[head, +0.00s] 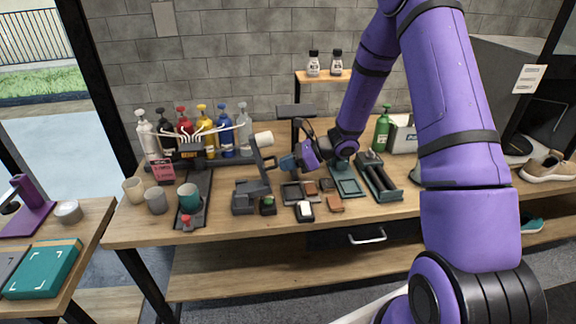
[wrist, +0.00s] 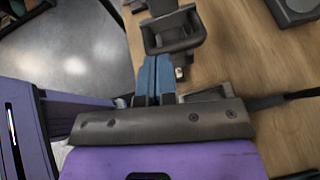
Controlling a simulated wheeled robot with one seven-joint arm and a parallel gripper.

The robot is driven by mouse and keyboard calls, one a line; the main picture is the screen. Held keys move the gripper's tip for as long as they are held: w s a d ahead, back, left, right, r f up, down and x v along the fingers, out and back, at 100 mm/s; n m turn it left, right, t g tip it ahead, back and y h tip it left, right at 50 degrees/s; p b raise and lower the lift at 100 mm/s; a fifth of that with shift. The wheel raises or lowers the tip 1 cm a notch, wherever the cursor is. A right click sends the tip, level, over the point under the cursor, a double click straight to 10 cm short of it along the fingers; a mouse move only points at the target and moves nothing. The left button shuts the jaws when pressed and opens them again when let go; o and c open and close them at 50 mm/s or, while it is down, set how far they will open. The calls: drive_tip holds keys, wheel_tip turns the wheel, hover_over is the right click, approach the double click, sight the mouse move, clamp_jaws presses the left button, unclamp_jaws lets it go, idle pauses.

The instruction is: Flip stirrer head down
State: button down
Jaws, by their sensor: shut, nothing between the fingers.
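The stirrer (head: 246,192) is a dark grey machine standing on the wooden table. Its tilting arm (head: 258,162) points up, with a cream cylindrical piece (head: 263,139) at the top. My gripper (head: 280,163) is just to the right of the raised arm, with its blue fingers pointing left at it. In the wrist view my blue fingers (wrist: 154,72) lie side by side, shut and empty. A dark grey bracket-like part (wrist: 172,32) is just beyond their tips; I cannot tell whether they touch it.
Several coloured pump bottles (head: 205,132) stand behind on the left. A teal cup (head: 189,196) and grey cup (head: 156,200) stand left of the stirrer. Small trays and blocks (head: 305,211) lie to its right, near a long dark tray (head: 379,178). A green bottle (head: 382,131) stands behind.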

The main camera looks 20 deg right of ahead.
sight(264, 167)
drive_tip(key=shift+w+a+r+h, duration=0.2)
drive_tip(key=shift+a+r+h, duration=0.3)
drive_tip(key=shift+a+r, duration=0.3)
drive_tip(key=a+r+h, duration=0.1)
drive_tip(key=w+a+r+g+h, duration=0.1)
drive_tip(key=a, duration=0.1)
drive_tip(key=a+r+h, duration=0.1)
drive_tip(key=a, duration=0.1)
drive_tip(key=shift+w+r+g+h, duration=0.15)
drive_tip(key=shift+r+g+h, duration=0.15)
drive_tip(key=shift+h, duration=0.1)
drive_tip(key=w+a+g+h, duration=0.2)
drive_tip(key=w+a+h, duration=0.2)
drive_tip(key=a+h, duration=0.4)
drive_tip(key=shift+a+f+n+h, duration=0.35)
drive_tip(key=shift+a+n+h, duration=0.05)
drive_tip(key=shift+a, duration=3.35)
drive_tip(key=shift+w, duration=0.1)
